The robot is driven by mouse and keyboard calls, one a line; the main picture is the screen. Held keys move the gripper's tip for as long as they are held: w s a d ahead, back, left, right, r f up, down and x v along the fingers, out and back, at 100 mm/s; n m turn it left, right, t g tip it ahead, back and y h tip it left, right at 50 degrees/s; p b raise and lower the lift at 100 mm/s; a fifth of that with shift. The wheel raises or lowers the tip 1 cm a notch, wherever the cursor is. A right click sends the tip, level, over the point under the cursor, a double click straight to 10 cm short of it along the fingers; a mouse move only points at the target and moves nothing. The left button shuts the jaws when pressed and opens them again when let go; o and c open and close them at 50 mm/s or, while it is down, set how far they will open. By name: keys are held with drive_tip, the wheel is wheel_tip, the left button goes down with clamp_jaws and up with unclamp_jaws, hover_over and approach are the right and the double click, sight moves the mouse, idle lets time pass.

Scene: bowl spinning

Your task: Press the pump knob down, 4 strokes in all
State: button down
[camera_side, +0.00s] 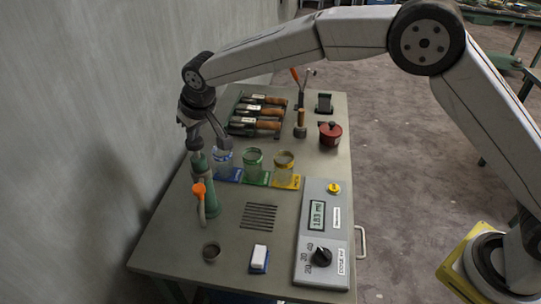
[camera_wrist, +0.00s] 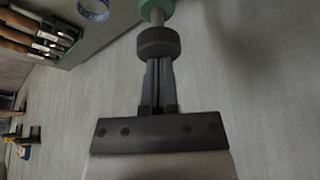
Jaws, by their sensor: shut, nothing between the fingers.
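The pump (camera_side: 211,200) is a green body with a green neck, standing at the left edge of the table with an orange-tipped grey spout at its front. Its dark grey knob (camera_side: 195,143) sits on top, under my gripper (camera_side: 192,129). In the wrist view the dark round knob (camera_wrist: 158,42) lies right at the fingertips of my gripper (camera_wrist: 158,62), with green pump parts beyond it. The fingers are shut with nothing between them. They look to be on or just above the knob; I cannot tell whether they touch.
Three glass jars on blue, green and yellow mats (camera_side: 254,178) stand right of the pump. A control box (camera_side: 323,235) with a display and dial is at the right. A tool tray (camera_side: 257,116) and red pot (camera_side: 330,133) are behind.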

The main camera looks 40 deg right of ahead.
drive_tip(key=shift+f, duration=1.4)
drive_tip(key=shift+r, duration=2.4)
drive_tip(key=shift+r, duration=0.1)
drive_tip(key=shift+r, duration=2.95)
